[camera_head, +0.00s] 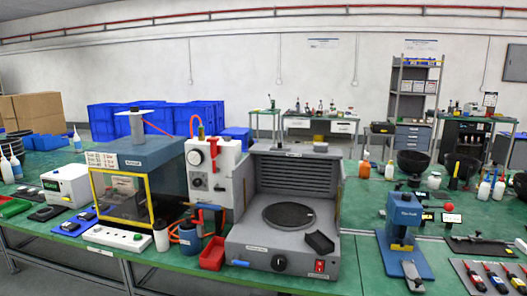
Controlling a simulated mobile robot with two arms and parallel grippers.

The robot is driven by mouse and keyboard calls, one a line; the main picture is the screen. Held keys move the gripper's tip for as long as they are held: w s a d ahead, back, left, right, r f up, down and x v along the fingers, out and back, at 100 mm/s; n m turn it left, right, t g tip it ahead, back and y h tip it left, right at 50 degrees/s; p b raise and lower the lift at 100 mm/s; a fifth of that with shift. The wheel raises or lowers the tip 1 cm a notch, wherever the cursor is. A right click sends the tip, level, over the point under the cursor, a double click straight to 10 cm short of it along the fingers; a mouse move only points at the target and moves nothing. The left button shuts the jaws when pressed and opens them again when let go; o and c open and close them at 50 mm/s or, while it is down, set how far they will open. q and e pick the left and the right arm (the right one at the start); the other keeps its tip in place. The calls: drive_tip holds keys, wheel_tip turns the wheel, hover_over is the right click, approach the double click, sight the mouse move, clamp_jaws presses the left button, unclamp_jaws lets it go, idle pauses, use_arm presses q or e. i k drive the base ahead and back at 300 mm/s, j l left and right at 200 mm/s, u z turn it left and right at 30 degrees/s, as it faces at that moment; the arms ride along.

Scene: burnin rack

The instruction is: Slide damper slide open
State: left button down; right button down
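The grey bench unit (250,237) stands on the green table near the middle. It has a louvred back panel (292,182), a round dark plate (288,216) on its deck, a black knob (279,263) and a red switch (320,266) at the front. A small blue tab (241,263) sticks out at its front left. A black block (319,243) lies tilted on the deck at the right. I cannot tell for sure which part is the damper slide or how far open it is. Neither of my grippers is in view.
A white dispenser unit (228,160) and a yellow-framed blue machine (160,160) stand close on the left. A red bin (212,254) and blue cup (189,240) sit before them. A blue press (405,228) stands to the right. Some green tabletop (360,225) is clear between.

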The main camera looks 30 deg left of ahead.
sight(279, 148)
drive_tip(key=u, duration=1)
